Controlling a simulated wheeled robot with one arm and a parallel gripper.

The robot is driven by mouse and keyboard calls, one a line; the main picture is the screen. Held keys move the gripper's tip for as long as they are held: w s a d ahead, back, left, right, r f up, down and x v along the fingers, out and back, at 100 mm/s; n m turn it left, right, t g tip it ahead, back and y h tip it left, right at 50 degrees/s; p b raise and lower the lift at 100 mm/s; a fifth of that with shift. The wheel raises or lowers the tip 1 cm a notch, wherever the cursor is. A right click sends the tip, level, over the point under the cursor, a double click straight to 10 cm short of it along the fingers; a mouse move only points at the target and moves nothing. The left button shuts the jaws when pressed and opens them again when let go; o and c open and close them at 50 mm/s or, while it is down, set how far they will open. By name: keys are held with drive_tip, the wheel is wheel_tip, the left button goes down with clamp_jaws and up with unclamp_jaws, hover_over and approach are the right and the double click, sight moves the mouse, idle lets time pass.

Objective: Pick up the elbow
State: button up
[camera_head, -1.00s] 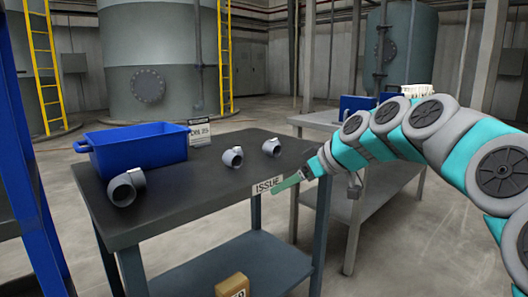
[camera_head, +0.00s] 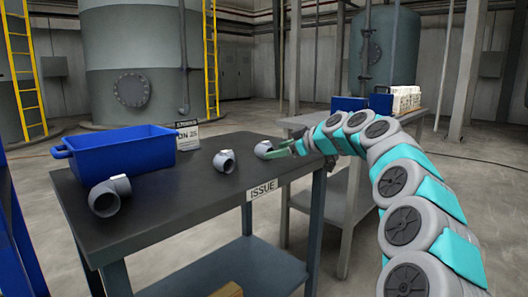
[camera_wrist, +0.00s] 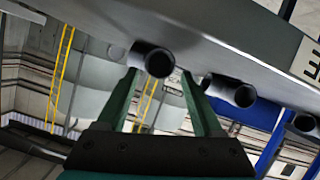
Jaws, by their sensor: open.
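Several grey pipe elbows lie on a dark-topped table (camera_head: 160,215). A large elbow (camera_head: 108,197) is at the front left, a smaller elbow (camera_head: 224,161) in the middle, and another small elbow (camera_head: 264,149) near the right edge. My gripper (camera_head: 284,150) is open at the right edge, close beside the right elbow and partly overlapping it. In the wrist view, where the table appears overhead, an elbow (camera_wrist: 154,60) shows between the fingertips of my gripper (camera_wrist: 158,74). I cannot tell whether they touch it. Two other elbows show further right (camera_wrist: 232,92).
A blue bin (camera_head: 120,155) and a small "DN 25" sign (camera_head: 187,135) stand on the table's back left. A second table (camera_head: 300,122) with blue bins stands behind. A lower shelf (camera_head: 235,270) lies beneath.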

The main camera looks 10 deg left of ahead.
sight(270, 161)
drive_tip(key=x, duration=0.4)
drive_tip(key=shift+f, duration=0.1)
clamp_jaws()
idle(0.4)
